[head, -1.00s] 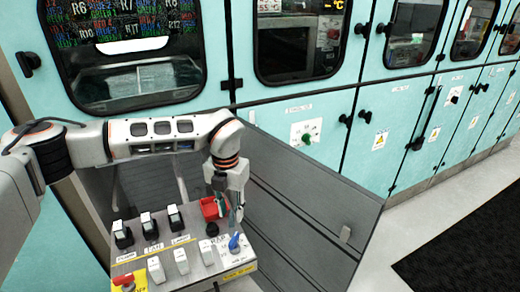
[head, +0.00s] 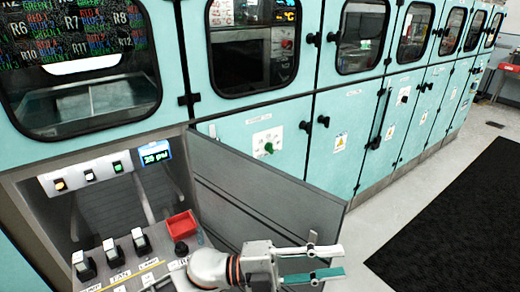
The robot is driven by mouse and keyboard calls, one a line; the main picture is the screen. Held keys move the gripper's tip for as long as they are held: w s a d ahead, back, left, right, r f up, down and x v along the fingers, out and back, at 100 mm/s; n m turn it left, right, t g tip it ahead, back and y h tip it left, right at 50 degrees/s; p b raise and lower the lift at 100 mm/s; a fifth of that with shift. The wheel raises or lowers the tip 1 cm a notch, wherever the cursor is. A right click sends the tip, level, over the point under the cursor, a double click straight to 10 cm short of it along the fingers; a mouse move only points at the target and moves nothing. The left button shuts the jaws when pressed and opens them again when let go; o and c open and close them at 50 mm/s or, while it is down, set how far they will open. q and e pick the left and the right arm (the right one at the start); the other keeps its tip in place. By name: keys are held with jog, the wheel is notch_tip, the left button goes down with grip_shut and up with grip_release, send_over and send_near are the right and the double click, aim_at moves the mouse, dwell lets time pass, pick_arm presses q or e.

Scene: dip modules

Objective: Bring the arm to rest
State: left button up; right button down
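My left gripper (head: 341,261) is at the lower middle of the head view. It points to the right, with its two fingers spread apart and nothing between them. It is in front of the lower part of the open grey door (head: 265,200). My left arm's wrist comes up from the bottom edge and covers part of the sloped control panel (head: 205,241). My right gripper is not in view.
The panel carries several rocker switches (head: 111,248) and a red open box (head: 180,225). Behind it are lit indicators (head: 90,176) and a display reading about 39 psi (head: 155,152). Teal cabinets line the back. Floor with a black mat (head: 450,220) lies clear at right.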

pick_arm(q)
jog(key=w+a+f+n+t+y, duration=0.4)
jog(key=a+f+n+t+y, duration=0.15)
jog(key=a+n+t, duration=0.45)
jog(key=w+a+f+n+t+y, duration=0.4)
jog(key=a+f+n+t, duration=0.25)
jog(key=n, duration=0.45)
jog(key=s+a+f+n+g+y, duration=0.2)
jog(key=s+a+f+n+y, duration=0.1)
jog(key=s+a+f, duration=0.4)
jog(key=s+a+f+n+g+y, duration=0.3)
jog(key=s+a+f, duration=0.3)
jog(key=a+f, duration=0.4)
notch_tip(320, 180, down, 4)
jog(key=shift+s+r+n+y, duration=0.25)
jog(key=shift+s+n+y, duration=0.15)
jog(key=shift+n+y, duration=0.35)
jog(key=shift+a, duration=0.15)
